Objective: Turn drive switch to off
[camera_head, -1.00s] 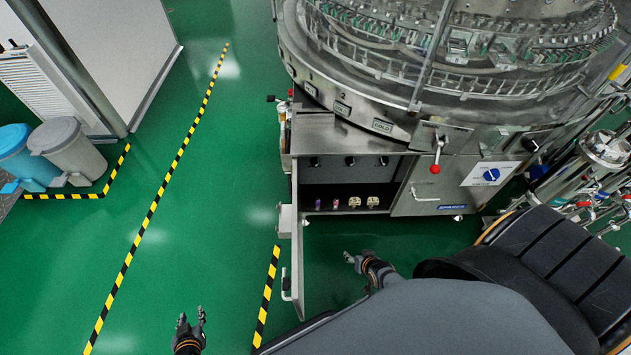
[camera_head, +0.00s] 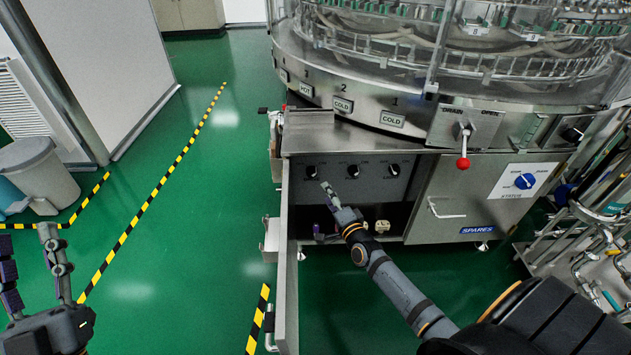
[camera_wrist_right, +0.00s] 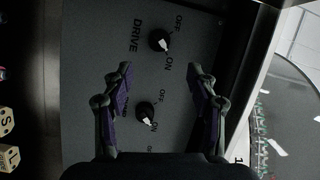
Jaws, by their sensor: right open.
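The drive switch is a black knob with a white pointer on a grey panel. In the head view it is the leftmost knob (camera_head: 311,171). In the wrist view the DRIVE knob (camera_wrist_right: 158,40) lies beyond my fingertips, its pointer toward the ON label. A second knob (camera_wrist_right: 146,112) lies between the fingers in the picture, its name partly hidden. My right gripper (camera_head: 326,190) is open in front of the panel, below the drive knob; its spread fingers (camera_wrist_right: 160,72) show in the wrist view, empty. My left gripper (camera_head: 28,240) is open and empty at far left.
The open cabinet door (camera_head: 281,265) stands left of the right arm. Lettered cubes (camera_head: 382,226) sit in the compartment below the panel. A steel ledge (camera_head: 340,135) overhangs the knobs. A red-ball lever (camera_head: 462,163) and blue status knob (camera_head: 525,181) are to the right.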

